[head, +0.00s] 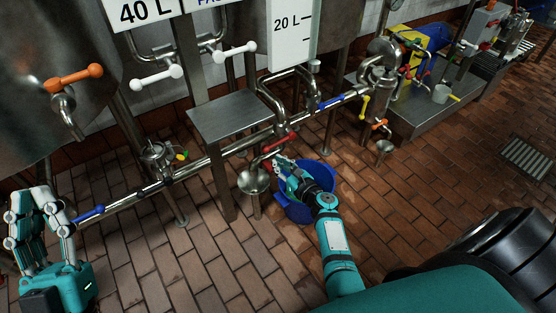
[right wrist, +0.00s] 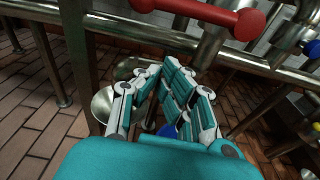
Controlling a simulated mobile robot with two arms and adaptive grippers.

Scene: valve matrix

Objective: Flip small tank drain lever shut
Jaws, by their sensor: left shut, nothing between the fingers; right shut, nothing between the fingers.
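A red lever (head: 279,142) sits on the pipe below the 20 L tank gauge (head: 293,35), above a metal funnel (head: 254,180). I take it to be the small tank's drain lever. It lies nearly along the pipe, slightly tilted. In the right wrist view the red lever (right wrist: 205,14) crosses the top, beyond the fingertips. My right gripper (head: 279,165) is shut and empty, just below the lever; a gap to the lever shows in the wrist view, where its fingers (right wrist: 160,72) meet. My left gripper (head: 34,195) is shut and empty at the far left, away from the lever.
A blue bucket (head: 296,208) stands on the brick floor under my right arm. A steel table (head: 232,115) is left of the red lever.

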